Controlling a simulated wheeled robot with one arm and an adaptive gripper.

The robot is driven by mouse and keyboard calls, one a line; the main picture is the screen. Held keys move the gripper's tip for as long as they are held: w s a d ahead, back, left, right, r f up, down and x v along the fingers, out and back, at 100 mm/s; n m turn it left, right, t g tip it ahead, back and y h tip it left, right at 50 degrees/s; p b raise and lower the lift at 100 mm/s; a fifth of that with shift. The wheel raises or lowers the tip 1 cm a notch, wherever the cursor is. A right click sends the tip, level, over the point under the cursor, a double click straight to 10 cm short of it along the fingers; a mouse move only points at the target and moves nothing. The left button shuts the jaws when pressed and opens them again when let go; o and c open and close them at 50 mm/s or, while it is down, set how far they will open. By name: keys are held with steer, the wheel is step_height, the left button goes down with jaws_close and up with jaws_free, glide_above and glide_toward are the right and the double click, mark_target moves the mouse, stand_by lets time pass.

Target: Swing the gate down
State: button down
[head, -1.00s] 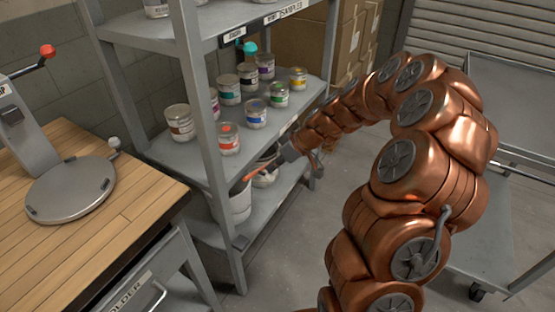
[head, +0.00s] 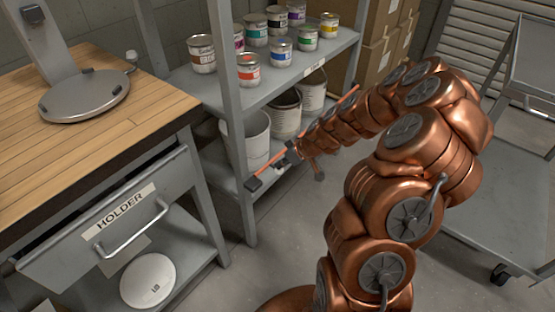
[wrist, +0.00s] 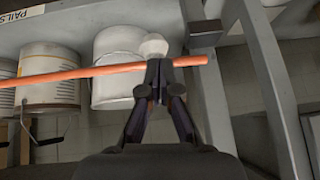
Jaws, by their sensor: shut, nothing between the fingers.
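The gate is a thin orange bar (head: 270,165) slanting across the front of the lower pail shelf. Its near end is close to a dark block (head: 253,185) at the front post; I cannot tell whether they touch. In the wrist view the bar (wrist: 75,73) runs nearly level, and its right end lies just below the block (wrist: 205,35). A pale round knob (wrist: 153,46) shows at the bar. My gripper (wrist: 161,75) is shut and empty, its fingertips at the bar by the knob. In the head view my gripper (head: 291,152) partly covers the bar.
White pails (head: 257,137) stand behind the bar. Small paint cans (head: 249,70) fill the shelf above. A wooden bench (head: 140,105) with a holder drawer (head: 120,222) is at left, a grey cart (head: 500,190) at right. The floor between is clear.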

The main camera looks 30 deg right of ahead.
mark_target(280, 172)
step_height(280, 172, down, 3)
steer(key=shift+s+a+r+b, duration=0.1)
steer(key=shift+a+b, duration=0.05)
steer(key=shift+b, duration=0.3)
steer(key=shift+s+a+f, duration=0.1)
steer(key=shift+s+f, duration=0.05)
steer(key=shift+f, duration=0.3)
steer(key=shift+w+a+f+b, duration=0.25)
steer(key=shift+f+b, duration=0.1)
steer(key=shift+f, duration=0.2)
steer(key=shift+d+r, duration=0.1)
steer(key=shift+r, duration=0.45)
steer(key=s+r+p, duration=0.1)
steer(key=s+r, duration=0.4)
steer(key=r, duration=0.6)
steer(key=shift+s+d+p, duration=0.25)
steer(key=shift+d+p, duration=0.15)
steer(key=shift+r, duration=0.15)
